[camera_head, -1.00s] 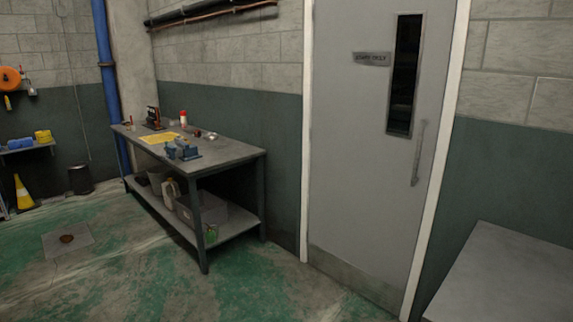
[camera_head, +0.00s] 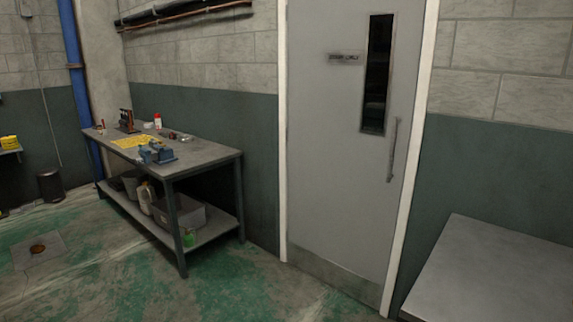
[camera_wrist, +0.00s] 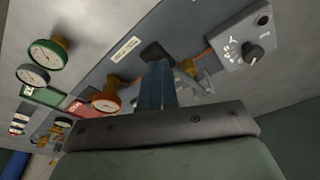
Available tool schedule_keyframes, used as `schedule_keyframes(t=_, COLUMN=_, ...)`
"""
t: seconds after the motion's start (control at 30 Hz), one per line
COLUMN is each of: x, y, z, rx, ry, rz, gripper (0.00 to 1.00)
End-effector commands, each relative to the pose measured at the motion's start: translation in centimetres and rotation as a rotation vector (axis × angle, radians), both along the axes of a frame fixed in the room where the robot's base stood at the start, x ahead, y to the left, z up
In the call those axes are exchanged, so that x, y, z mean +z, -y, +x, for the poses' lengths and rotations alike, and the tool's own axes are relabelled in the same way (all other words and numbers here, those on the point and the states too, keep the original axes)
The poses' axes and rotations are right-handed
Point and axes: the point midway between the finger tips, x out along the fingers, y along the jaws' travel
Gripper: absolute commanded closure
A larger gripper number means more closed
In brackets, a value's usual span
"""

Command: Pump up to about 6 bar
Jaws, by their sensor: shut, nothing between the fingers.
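In the wrist view, my gripper (camera_wrist: 157,84) is shut and empty, with its blue fingers pointing at a grey panel (camera_wrist: 180,20). A dark block (camera_wrist: 155,51) sits just beyond the fingertips; I cannot tell whether they touch it. A grey box with a black selector knob (camera_wrist: 253,53) is at the upper right. No pump is clearly identifiable.
In the head view, a workbench (camera_head: 215,157) with a blue vise (camera_head: 157,153) stands left of a grey door (camera_head: 335,150). A bare metal tabletop (camera_head: 490,275) is at the lower right. Open floor (camera_head: 110,270) lies in front of the workbench.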

Motion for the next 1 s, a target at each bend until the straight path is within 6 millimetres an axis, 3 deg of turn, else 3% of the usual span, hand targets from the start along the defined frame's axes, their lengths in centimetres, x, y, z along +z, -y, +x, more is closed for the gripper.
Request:
schedule_keyframes(t=0.73, x=-3.1, y=0.0, z=0.0, rx=0.0, ry=0.001, rz=-0.001, gripper=1.0)
schedule_keyframes(t=1.0, x=-2.2, y=0.1, z=0.1, rx=0.0, ry=0.001, rz=-0.002, gripper=1.0)
